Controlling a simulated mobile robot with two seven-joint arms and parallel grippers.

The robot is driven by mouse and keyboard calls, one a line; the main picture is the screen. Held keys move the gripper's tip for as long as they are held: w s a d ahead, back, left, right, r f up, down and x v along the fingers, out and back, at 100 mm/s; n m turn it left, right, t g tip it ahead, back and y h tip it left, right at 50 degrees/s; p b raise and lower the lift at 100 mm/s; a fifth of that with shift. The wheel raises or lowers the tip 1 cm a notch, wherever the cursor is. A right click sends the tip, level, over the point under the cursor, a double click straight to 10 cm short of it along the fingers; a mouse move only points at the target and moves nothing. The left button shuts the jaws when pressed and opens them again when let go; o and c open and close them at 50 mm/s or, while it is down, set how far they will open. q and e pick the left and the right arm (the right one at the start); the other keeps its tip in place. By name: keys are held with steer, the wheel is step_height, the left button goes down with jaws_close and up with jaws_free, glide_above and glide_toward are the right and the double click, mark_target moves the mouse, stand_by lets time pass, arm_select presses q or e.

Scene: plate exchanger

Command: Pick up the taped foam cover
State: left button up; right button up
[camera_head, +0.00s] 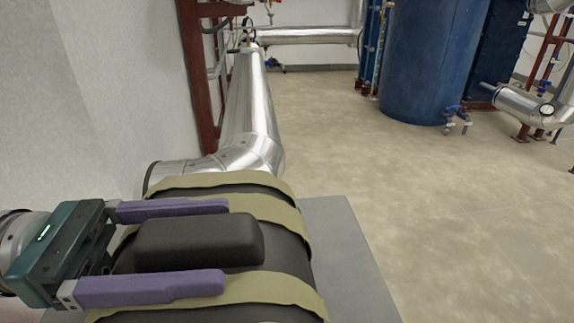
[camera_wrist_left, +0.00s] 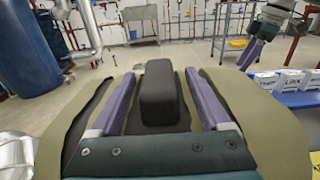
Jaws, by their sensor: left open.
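The taped foam cover (camera_head: 282,247) is a dark rounded piece with tan tape bands and a raised black block (camera_head: 200,240) on top. It lies at the lower left of the head view, over a grey surface. My left gripper (camera_head: 224,244) is open, with one purple finger along each side of the block. In the left wrist view the block (camera_wrist_left: 160,95) stands between the fingers, with visible gaps. The cover's underside is hidden. My right gripper (camera_wrist_left: 252,52) shows small at the upper right of the left wrist view; its jaw gap is unclear.
A silver pipe (camera_head: 245,110) runs behind the cover beside a red-brown frame (camera_head: 198,80) and white wall. A blue tank (camera_head: 430,60) stands farther back. A grey flat surface (camera_head: 345,250) lies right of the cover. The floor beyond is clear. Blue-edged shelving (camera_wrist_left: 292,98) holds white boxes.

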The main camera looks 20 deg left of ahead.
arm_select(q)
steer(key=shift+a, duration=0.1)
jaws_close()
stand_by(0.6)
stand_by(0.7)
